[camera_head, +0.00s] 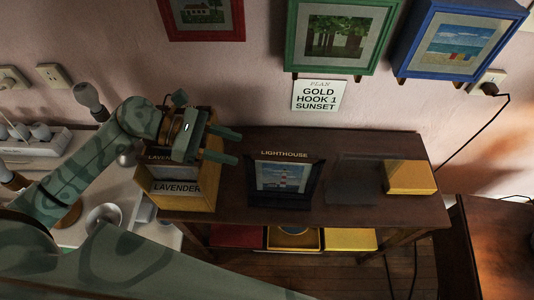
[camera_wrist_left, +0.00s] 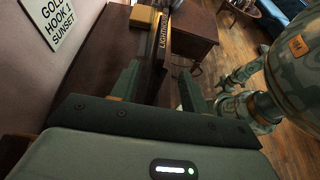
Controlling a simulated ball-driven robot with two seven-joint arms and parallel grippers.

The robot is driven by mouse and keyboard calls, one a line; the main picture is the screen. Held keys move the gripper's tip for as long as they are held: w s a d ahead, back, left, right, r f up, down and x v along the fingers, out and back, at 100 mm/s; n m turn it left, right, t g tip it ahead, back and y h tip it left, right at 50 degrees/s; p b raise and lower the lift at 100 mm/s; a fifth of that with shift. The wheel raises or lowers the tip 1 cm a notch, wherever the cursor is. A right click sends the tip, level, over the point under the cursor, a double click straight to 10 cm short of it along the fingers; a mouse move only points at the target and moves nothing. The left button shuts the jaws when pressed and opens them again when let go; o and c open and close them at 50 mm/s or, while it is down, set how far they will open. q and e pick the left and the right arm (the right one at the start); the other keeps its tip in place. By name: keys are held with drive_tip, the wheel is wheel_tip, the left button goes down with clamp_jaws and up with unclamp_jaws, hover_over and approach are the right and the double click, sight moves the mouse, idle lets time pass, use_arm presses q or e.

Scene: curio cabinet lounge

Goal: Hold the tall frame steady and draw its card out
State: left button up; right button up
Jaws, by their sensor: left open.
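The tall dark frame (camera_head: 284,190) stands on the wooden cabinet top, leaning back a little. Its card shows a red-and-white lighthouse, and a strip reading LIGHTHOUSE (camera_head: 284,155) stands at its top. My left gripper (camera_head: 238,148) is open and empty, just left of the frame's upper left edge, fingers pointing at it. In the left wrist view the frame (camera_wrist_left: 162,48) shows edge-on ahead, lined up with the gap between the fingers. I see no contact. My right arm (camera_wrist_left: 287,70) shows at the right of that view; its jaw state is unclear.
A yellow box labelled LAVENDER (camera_head: 180,197) stands left of the frame, under my left wrist. A yellow block (camera_head: 411,177) sits at the cabinet's right end. Framed pictures and a plan sign (camera_head: 319,95) hang behind.

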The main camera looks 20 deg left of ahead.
sight(270, 160)
use_arm(q)
drive_tip(key=x, duration=1)
use_arm(e)
drive_tip(key=shift+w, duration=0.35)
use_arm(q)
drive_tip(key=shift+s, duration=0.1)
clamp_jaws()
drive_tip(key=c, duration=0.9)
unclamp_jaws()
clamp_jaws()
drive_tip(key=shift+s+f, duration=0.1)
drive_tip(key=shift+f, duration=0.2)
use_arm(e)
drive_tip(key=shift+f, duration=0.15)
